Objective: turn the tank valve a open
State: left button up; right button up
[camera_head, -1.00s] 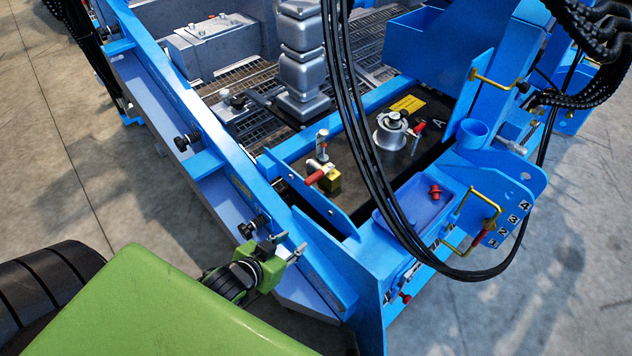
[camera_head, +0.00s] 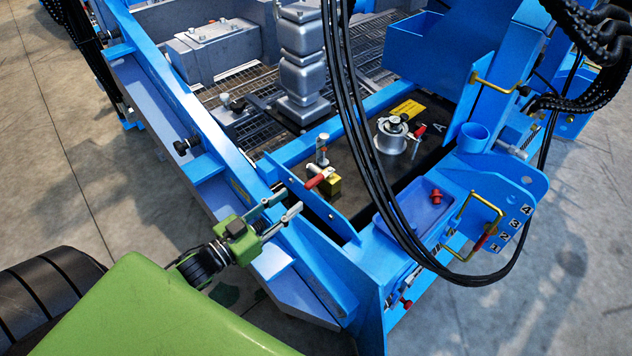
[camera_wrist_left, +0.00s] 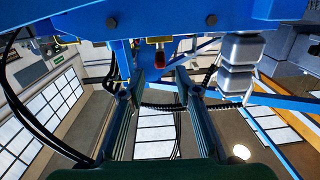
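A valve with a red-tipped handle (camera_head: 316,181) and a yellow block (camera_head: 331,187) stands on a dark plate (camera_head: 365,183) inside the blue frame. A second red handle (camera_head: 420,131) sits beside a silver cap (camera_head: 390,140), near a white letter A on the plate. I cannot tell which is tank valve a. My left gripper (camera_head: 294,201) is open and empty, with its fingers pointing at the first valve from the lower left, short of it. In the left wrist view, a red handle (camera_wrist_left: 160,58) shows beyond and between the spread fingers (camera_wrist_left: 156,88). My right gripper is not in view.
A blue side plate (camera_head: 306,196) stands between my left gripper and the valve. Black hoses (camera_head: 362,130) hang in front of the dark plate. A blue tray (camera_head: 413,214) holds a small red part (camera_head: 436,196). A yellow-brass bar (camera_head: 466,206) is at the right.

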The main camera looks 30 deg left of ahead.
aim_at(316, 181)
pick_arm(q)
jog(key=b+x, duration=0.1)
jog(key=x, duration=0.9)
jog(key=shift+w, duration=0.25)
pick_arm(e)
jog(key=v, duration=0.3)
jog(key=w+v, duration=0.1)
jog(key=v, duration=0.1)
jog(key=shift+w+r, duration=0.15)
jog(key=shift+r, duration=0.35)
pick_arm(q)
grip_shut()
